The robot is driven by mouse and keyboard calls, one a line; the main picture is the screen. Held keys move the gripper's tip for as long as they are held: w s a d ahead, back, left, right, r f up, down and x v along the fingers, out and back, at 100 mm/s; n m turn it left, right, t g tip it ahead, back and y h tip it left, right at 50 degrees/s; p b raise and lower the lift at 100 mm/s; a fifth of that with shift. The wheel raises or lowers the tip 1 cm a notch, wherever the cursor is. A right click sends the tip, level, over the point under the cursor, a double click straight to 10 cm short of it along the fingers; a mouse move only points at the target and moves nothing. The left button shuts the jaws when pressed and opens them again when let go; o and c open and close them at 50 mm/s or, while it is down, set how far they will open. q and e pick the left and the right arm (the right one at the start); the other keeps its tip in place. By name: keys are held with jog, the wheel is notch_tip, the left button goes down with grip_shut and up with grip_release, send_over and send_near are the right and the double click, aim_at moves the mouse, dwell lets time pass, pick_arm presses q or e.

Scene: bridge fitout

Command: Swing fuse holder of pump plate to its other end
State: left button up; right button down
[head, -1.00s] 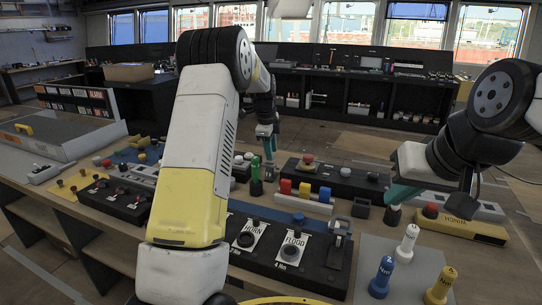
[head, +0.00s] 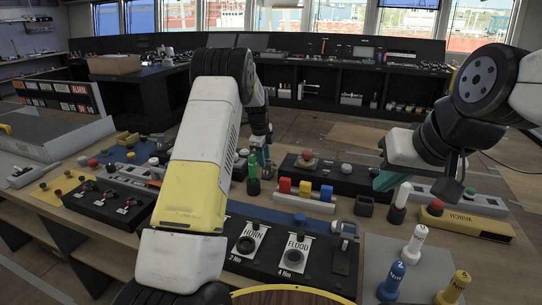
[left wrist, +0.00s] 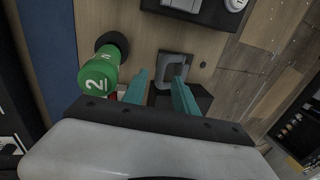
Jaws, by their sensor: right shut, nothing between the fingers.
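My left gripper (head: 264,158) is behind the green post (head: 253,176). In the left wrist view its two teal fingers (left wrist: 160,80) are apart, with a grey U-shaped handle (left wrist: 175,64) on a dark base just beyond them. The right finger overlaps the handle's edge; I cannot tell if they touch. The green post (left wrist: 101,70), marked 2, stands left of the fingers. I cannot tell for sure whether the handle is the fuse holder; no pump label is readable. My right gripper (head: 384,181) is shut and empty, left of a white-topped post (head: 402,196), its tips partly hidden.
The black panel with HORN and FLOOD labels (head: 270,262) lies in front. Red, yellow and blue blocks (head: 306,188) stand on a light bar. Blue (head: 391,280), white (head: 414,243) and yellow (head: 454,288) posts stand at front right. A yellow box (head: 467,222) lies at right.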

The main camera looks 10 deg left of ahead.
pick_arm(q)
jog(key=shift+w+f, duration=0.15)
jog(key=shift+f, duration=0.3)
grip_shut()
jog(key=shift+s+d+f, duration=0.15)
jog(key=shift+s, duration=0.05)
dwell(0.9)
